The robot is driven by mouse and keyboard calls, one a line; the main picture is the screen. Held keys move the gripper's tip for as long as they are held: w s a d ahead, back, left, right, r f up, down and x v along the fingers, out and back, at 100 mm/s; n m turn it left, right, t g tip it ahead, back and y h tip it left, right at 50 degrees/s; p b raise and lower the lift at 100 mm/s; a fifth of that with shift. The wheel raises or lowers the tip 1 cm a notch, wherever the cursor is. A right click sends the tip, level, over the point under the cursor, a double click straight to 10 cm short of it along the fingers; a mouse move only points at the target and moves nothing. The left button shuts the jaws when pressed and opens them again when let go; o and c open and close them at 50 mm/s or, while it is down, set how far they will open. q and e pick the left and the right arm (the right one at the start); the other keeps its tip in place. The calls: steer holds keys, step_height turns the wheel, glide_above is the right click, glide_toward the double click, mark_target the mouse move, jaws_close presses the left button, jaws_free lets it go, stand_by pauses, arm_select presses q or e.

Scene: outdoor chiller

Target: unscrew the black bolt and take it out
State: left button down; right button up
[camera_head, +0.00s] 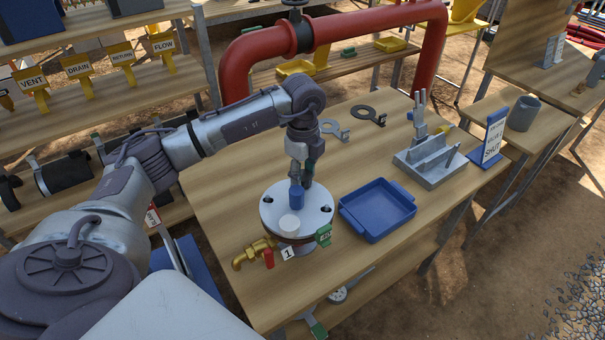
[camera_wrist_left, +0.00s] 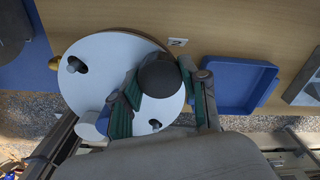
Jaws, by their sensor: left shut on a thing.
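A round pale flange plate (camera_head: 315,220) sits on a stand on the wooden table, and it fills the left of the wrist view (camera_wrist_left: 110,48). My left gripper (camera_head: 304,182) points down at the plate's back part. Its green-padded fingers are shut around a dark round bolt head, the black bolt (camera_wrist_left: 158,75), over the plate. A blue piece (camera_head: 296,195) shows by the fingertips in the head view; I cannot tell how it joins the bolt. A white round cap (camera_head: 290,225) stands at the plate's front. Two slots at the plate's sides show dark. My right gripper is out of view.
An empty blue tray (camera_head: 345,215) lies right of the flange. A brass valve (camera_head: 252,250) with a red handle sticks out at front left. A grey holder (camera_head: 430,178), a sign (camera_head: 493,137) and a red pipe (camera_head: 232,80) stand farther off. The table between is mostly clear.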

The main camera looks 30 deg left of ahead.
arm_select(q)
steer(key=n+p, duration=0.1)
steer(key=n, duration=0.2)
steer(key=n+p, duration=0.1)
steer(key=n, duration=0.1)
steer(key=n+p, duration=0.1)
steer(key=n, duration=0.2)
steer(key=shift+r+n+p, duration=0.3)
steer(key=shift+f+n, duration=0.15)
steer(key=shift+n, duration=0.65)
steer(key=shift+f, duration=0.15)
steer(key=c, duration=0.5)
jaws_free()
steer(key=shift+o, duration=0.4)
